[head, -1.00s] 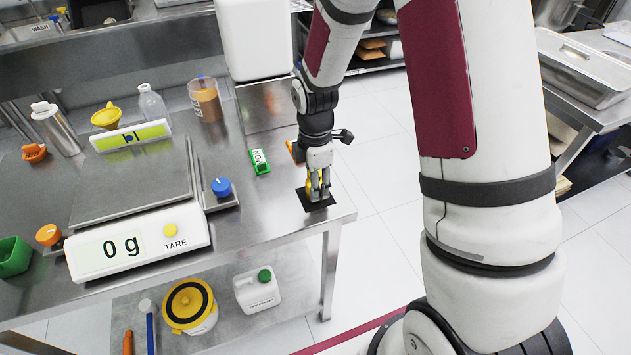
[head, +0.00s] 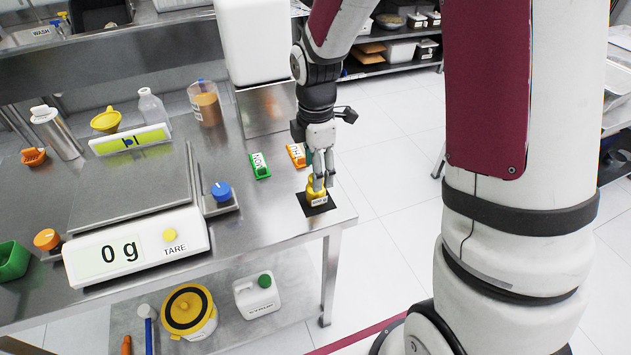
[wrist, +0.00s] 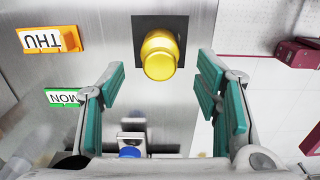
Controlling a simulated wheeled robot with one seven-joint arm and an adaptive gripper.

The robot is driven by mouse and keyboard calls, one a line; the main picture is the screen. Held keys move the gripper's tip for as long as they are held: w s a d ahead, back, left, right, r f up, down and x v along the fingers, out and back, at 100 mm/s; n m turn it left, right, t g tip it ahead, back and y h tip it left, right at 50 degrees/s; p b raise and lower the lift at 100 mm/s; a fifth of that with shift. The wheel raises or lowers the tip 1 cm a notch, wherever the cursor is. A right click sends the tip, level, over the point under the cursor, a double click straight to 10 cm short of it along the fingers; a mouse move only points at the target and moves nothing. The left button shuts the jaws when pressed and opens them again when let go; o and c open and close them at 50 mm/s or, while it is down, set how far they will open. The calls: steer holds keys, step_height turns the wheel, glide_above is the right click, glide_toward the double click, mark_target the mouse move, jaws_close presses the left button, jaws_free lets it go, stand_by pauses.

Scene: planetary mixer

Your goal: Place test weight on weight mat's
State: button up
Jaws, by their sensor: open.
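The test weight is a yellow, brass-like weight (head: 314,189) with a knob on top. It stands upright on the black weight mat (head: 323,207) near the table's front right corner. In the wrist view the weight (wrist: 160,56) sits on the black mat (wrist: 182,24), ahead of the fingers. My gripper (head: 322,181) is just above and behind the weight in the head view. In the wrist view my gripper's teal finger pads (wrist: 158,92) are spread wide with nothing between them. The weight's base is partly hidden by its top in the wrist view.
A green MON block (head: 260,166) and an orange THU block (head: 297,154) lie behind the mat. The table edge lies close right of the mat.

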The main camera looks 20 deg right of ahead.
step_height(320, 180, up, 6)
steer(key=shift+f, duration=0.15)
steer(key=s+r+m+t, duration=0.5)
steer(key=s+r+m, duration=1.1)
steer(key=s+m, duration=0.2)
steer(key=shift+s, duration=1.2)
steer(key=shift+d, duration=0.1)
